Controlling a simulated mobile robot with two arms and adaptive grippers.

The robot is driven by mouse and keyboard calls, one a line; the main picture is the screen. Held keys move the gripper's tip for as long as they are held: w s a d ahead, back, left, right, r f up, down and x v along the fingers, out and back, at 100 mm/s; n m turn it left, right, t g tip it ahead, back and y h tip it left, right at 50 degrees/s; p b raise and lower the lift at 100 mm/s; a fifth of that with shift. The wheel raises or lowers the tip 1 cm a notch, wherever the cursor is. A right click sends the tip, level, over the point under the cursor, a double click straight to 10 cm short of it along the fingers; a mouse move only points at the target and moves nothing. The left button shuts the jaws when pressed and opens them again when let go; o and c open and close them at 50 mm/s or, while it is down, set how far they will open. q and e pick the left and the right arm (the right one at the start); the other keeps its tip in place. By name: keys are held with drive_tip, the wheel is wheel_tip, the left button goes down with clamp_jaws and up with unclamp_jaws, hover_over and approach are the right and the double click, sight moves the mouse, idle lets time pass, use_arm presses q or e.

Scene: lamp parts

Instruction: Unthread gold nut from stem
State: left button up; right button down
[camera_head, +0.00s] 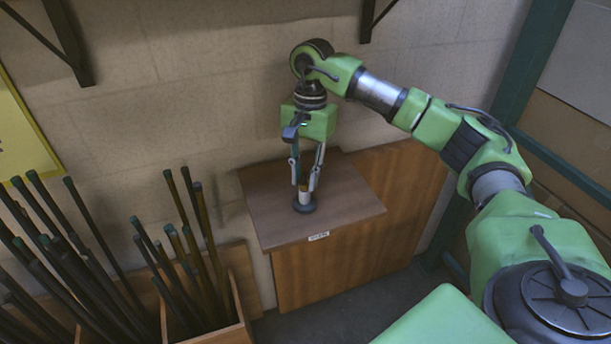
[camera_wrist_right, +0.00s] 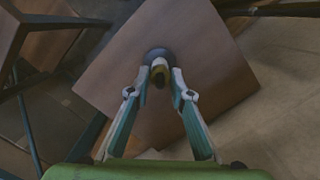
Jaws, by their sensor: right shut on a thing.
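The stem is a short pale post (camera_head: 304,198) standing upright on a round dark base (camera_head: 304,208), on top of the wooden stand. In the right wrist view the gold nut (camera_wrist_right: 159,74) shows as a small yellowish ring around the stem, with a dark tip at its middle. My right gripper (camera_head: 304,187) points down from above, its fingertips closed on the nut from both sides. The fingertips (camera_wrist_right: 160,77) hide part of the nut. My left gripper is in neither view.
The wooden stand (camera_head: 258,203) is against the wall, with its top otherwise clear. Wooden bins (camera_head: 236,318) holding many dark rods (camera_head: 205,235) stand to its left. A green metal frame (camera_head: 518,85) rises at the right. Dark brackets (camera_head: 68,38) hang above.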

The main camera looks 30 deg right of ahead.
drive_tip(key=shift+n, duration=0.5)
drive_tip(key=n, duration=0.4)
drive_tip(key=shift+a+g, duration=0.1)
drive_tip(key=shift+g, duration=0.2)
drive_tip(key=c, duration=2.4)
unclamp_jaws()
drive_tip(key=shift+n+h, duration=0.3)
drive_tip(key=shift+n, duration=0.1)
drive_tip(key=shift+c, duration=0.2)
clamp_jaws()
drive_tip(key=shift+r+p, duration=0.4)
drive_tip(key=shift+r, duration=0.55)
drive_tip(key=shift+r+p, duration=1.45)
drive_tip(key=shift+r, duration=0.75)
